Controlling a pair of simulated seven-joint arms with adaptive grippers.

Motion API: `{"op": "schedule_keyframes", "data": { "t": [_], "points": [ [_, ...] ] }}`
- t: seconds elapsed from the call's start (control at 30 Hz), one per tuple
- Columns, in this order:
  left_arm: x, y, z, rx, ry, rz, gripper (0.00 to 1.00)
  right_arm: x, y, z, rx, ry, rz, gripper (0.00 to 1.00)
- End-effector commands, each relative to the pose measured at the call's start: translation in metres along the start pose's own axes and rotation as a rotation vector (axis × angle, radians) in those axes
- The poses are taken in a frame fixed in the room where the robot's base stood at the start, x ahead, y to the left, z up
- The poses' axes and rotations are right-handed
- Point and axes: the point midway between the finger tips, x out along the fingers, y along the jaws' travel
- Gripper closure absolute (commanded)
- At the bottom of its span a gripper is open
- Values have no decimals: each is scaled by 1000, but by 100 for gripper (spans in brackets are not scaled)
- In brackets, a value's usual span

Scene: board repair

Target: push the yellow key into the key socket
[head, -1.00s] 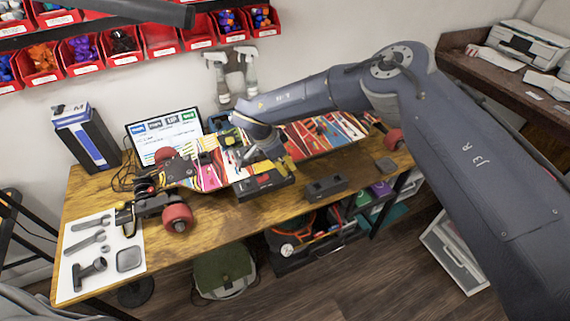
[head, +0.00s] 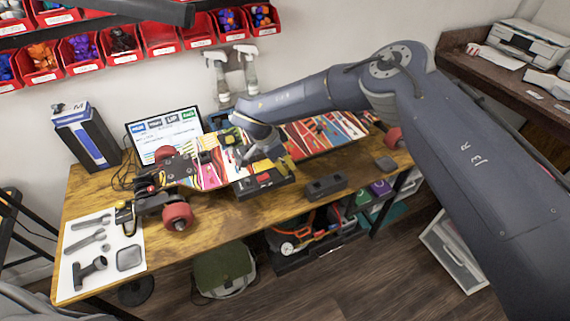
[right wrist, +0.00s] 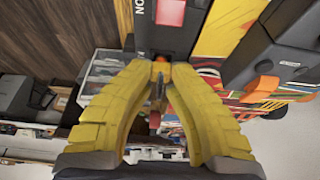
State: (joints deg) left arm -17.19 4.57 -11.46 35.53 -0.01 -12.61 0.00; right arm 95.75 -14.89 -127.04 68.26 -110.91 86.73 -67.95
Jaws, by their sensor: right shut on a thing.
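A black box (head: 247,189) with a red switch stands at the front of the workbench, below the skateboard. My right gripper (head: 285,164) is at the box's right end, partly hidden by my wrist in the head view. In the right wrist view, the yellow fingers (right wrist: 160,68) have their tips close together against the box's edge (right wrist: 150,42), below the red switch (right wrist: 170,12). A small orange-yellow bit shows between the tips, likely the yellow key; most of it is hidden. The key socket and how deep the key sits cannot be seen. My left gripper is not in view.
The skateboard (head: 207,172) lies across the bench behind the box. A dark grey block (head: 326,187) stands to the right, near the front edge. A white tool mat (head: 80,262) is at the left. Spray bottles (head: 250,75) and a monitor (head: 165,133) stand behind.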

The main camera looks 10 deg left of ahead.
Motion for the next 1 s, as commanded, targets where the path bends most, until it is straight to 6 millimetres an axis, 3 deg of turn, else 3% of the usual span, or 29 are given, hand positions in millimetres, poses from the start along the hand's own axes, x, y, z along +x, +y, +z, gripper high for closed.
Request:
{"op": "schedule_keyframes", "data": {
  "t": [1.0],
  "points": [
    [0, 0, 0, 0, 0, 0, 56, 8, 0, 4, -1, -1, 0, 100]
  ]
}}
